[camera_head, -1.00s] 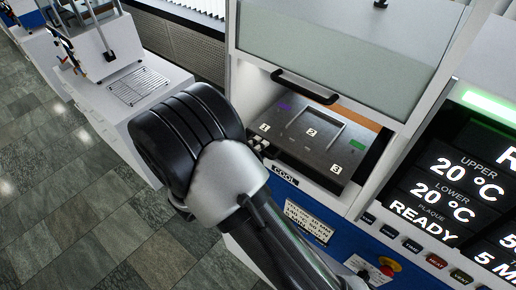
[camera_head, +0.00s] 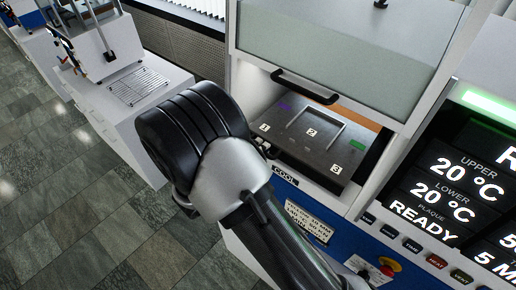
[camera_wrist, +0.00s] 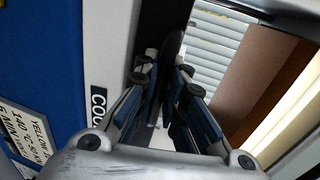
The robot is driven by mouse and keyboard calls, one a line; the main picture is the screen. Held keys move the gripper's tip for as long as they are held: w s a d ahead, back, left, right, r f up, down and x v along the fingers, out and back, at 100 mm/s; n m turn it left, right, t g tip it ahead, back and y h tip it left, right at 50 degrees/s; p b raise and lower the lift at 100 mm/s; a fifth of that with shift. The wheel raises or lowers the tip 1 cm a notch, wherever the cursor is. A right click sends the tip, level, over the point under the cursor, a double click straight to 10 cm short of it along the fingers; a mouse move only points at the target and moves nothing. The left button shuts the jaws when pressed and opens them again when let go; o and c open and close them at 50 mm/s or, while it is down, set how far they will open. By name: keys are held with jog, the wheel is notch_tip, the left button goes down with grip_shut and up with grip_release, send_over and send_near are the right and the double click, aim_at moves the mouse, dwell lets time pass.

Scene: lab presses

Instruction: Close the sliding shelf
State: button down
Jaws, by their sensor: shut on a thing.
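The sliding shelf (camera_head: 290,148) is a dark metal plate marked 1, 2 and 3, inside the open bay of a white press in the head view. My gripper (camera_wrist: 168,70) shows in the wrist view with its fingers close together around a dark, rounded piece (camera_wrist: 173,42), which looks like a handle at the shelf's front. In the head view my wrist hides most of the gripper; only small finger parts show by the shelf's front left edge. The contact itself is partly hidden.
A raised door with a black bar handle (camera_head: 304,86) hangs above the bay. Displays (camera_head: 440,190), buttons and a red-yellow knob (camera_head: 390,264) are at the right. A white bench unit (camera_head: 125,105) stands at the left. The tiled floor (camera_head: 70,215) is clear.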

aim_at(276, 130)
dwell(0.4)
jog(key=x, duration=0.3)
jog(key=r+x, duration=0.1)
jog(key=x, duration=0.2)
jog(key=r+x, duration=0.1)
jog(key=x, duration=0.2)
jog(key=shift+w+d+p, duration=0.1)
jog(key=shift+w+p, duration=0.1)
jog(key=shift+p, duration=0.1)
jog(key=c, duration=1.7)
grip_release()
jog(key=shift+s, duration=0.1)
jog(key=v, duration=1.2)
